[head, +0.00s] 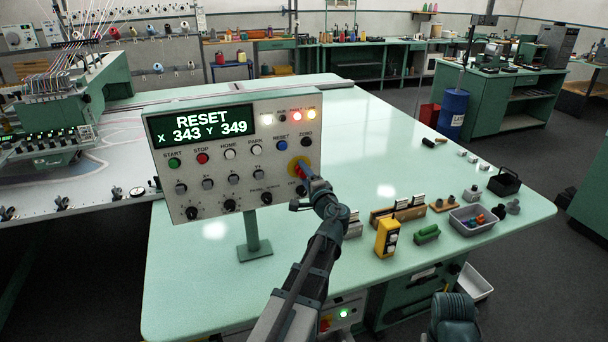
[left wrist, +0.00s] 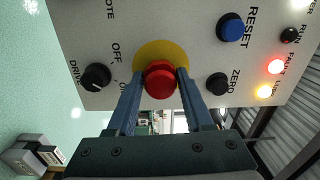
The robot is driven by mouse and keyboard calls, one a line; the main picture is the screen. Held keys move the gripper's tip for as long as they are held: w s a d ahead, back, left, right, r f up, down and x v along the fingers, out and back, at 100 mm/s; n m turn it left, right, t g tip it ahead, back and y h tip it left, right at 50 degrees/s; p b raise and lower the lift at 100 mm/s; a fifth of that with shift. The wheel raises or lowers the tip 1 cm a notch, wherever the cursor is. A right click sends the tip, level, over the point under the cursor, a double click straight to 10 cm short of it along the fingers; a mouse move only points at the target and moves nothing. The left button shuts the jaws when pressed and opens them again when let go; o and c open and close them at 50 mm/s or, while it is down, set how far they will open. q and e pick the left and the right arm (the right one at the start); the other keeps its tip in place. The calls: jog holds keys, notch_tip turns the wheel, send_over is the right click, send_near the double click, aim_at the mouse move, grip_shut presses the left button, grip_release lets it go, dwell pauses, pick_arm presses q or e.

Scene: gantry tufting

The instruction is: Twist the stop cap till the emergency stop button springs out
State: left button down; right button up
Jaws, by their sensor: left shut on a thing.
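The control panel (head: 165,195) stands on a post on the pale green table, its display (head: 200,125) reading "RESET X 343 Y 349". The red emergency stop cap (left wrist: 160,80) sits on a yellow disc (left wrist: 150,52) on the panel face. In the head view the yellow disc (head: 297,164) shows at the panel's right side, with the cap mostly hidden by my gripper. My left gripper (head: 306,184) is at the cap. In the left wrist view its two fingers (left wrist: 160,88) are shut on the cap, one on each side.
Close by on the panel are a blue RESET button (left wrist: 230,27), a black ZERO button (left wrist: 217,83) and a dark OFF/ON knob (left wrist: 96,76). White, red and amber lamps are lit. A yellow box (head: 387,238) and a grey tray (head: 473,221) stand right on the table.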

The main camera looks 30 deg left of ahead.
dwell(0.3)
pick_arm(q)
jog(key=shift+c, duration=1.5)
grip_release()
jog(key=v, duration=1.4)
jog(key=shift+w, duration=0.1)
